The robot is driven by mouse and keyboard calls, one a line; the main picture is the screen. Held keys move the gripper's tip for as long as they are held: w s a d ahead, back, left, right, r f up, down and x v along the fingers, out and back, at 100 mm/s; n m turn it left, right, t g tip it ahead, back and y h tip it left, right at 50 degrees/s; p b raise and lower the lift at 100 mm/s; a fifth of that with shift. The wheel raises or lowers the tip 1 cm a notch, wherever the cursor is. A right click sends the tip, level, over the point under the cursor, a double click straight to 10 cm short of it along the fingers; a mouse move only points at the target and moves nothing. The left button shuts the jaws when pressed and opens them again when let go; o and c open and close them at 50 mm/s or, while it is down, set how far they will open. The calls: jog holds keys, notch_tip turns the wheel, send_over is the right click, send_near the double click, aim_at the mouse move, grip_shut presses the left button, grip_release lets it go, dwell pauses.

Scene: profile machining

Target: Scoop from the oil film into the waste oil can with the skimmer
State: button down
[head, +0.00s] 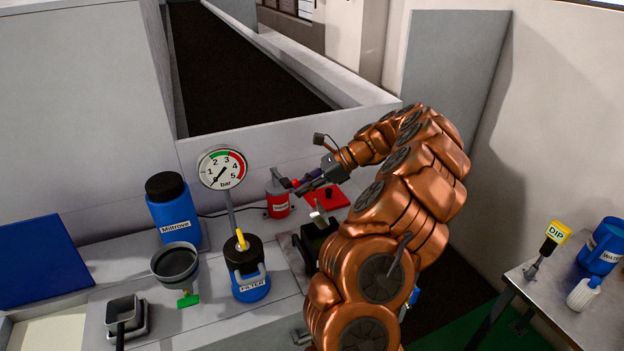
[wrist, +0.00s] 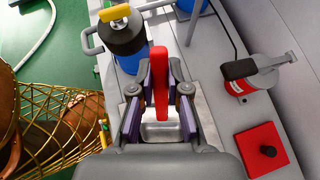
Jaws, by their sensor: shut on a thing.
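My gripper (wrist: 160,78) is shut on a red handle (wrist: 160,98), which I take to be the skimmer's, held between its purple-padded fingers. In the head view my gripper (head: 311,184) is over the bench beside a red can. A pale metal piece (head: 319,214) hangs below it, over a dark box-like opening (head: 318,238); I cannot tell if they touch. The red can (head: 277,203) has a black spout or lever and a label too small to read; it also shows in the wrist view (wrist: 239,86). The oil film cannot be made out.
A red plate with a black knob (head: 336,203) lies near the red can. A blue filter housing (head: 251,287), pressure gauge (head: 222,168), grey funnel (head: 175,263) and blue Miltrove bottle (head: 173,213) stand left. A side table (head: 562,306) holds a blue container (head: 602,246).

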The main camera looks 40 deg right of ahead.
jog(key=shift+w+a+f+g+h, duration=0.2)
jog(key=shift+w+a+g+h, duration=0.1)
jog(key=shift+w+a+h, duration=0.1)
jog(key=shift+a, duration=0.1)
jog(key=shift+w+a+p, duration=0.1)
jog(key=shift+a+p, duration=0.15)
jog(key=shift+p, duration=0.3)
jog(key=w+a+f+g+h, duration=0.1)
jog(key=w+a+f+g+h+p, duration=0.1)
jog(key=f+h, duration=0.1)
jog(key=shift+a+f, duration=0.1)
jog(key=shift+a, duration=0.15)
jog(key=f+h, duration=0.1)
jog(key=w+a+f+g+h, duration=0.1)
jog(key=f, duration=0.1)
jog(key=a+f+g+h, duration=0.1)
jog(key=shift+w+f, duration=0.15)
jog(key=shift+w, duration=0.05)
jog(key=shift+g+h, duration=0.3)
